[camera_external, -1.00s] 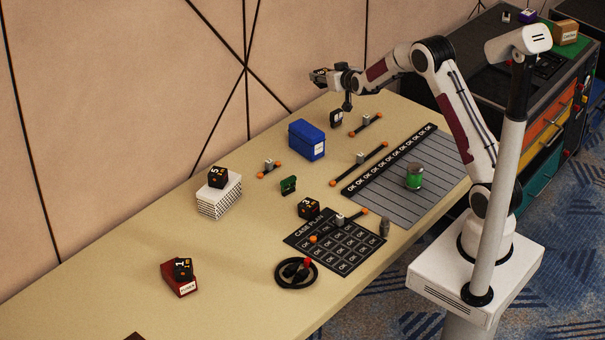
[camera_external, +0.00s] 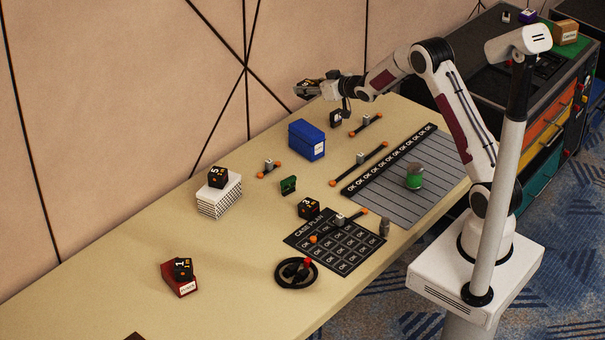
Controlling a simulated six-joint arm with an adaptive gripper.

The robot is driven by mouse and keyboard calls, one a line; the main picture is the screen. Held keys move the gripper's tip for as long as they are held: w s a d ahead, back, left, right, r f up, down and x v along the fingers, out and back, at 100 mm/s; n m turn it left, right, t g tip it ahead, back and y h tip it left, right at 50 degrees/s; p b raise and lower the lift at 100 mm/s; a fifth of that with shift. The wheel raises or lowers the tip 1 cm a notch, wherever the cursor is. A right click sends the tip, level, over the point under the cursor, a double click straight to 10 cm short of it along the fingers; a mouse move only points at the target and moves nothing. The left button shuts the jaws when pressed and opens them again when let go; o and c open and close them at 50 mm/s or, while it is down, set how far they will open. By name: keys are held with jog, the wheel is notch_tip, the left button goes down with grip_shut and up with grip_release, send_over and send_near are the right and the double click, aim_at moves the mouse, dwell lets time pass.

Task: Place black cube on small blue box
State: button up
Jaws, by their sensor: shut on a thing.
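My gripper (camera_external: 312,90) is at the far end of the arm, raised near the back wall. It is shut on a small black cube (camera_external: 304,87) with orange marks, partly hidden by the fingers. The small blue box (camera_external: 307,141) stands on the table with a white label on its front. In the picture the gripper and held cube are above the box, clearly apart from it. The box's top looks bare. How far they are apart in depth is hard to tell.
Other black cubes sit on a white stack (camera_external: 219,198), on a red box (camera_external: 180,284), and by the black case plan mat (camera_external: 338,243). A small dark object (camera_external: 336,118) stands right of the blue box. A green jar (camera_external: 413,178) is on the grey lined mat.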

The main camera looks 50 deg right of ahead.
jog(key=shift+s+a+f, duration=0.3)
jog(key=shift+a+f, duration=0.15)
jog(key=shift+f, duration=0.3)
send_over(307, 128)
jog(key=shift+a+f, duration=0.1)
jog(key=shift+f, duration=3.05)
jog(key=shift+f, duration=0.15)
jog(key=shift+f, duration=1.75)
jog(key=shift+f, duration=0.1)
jog(key=o, duration=1.1)
jog(key=shift+o, duration=0.2)
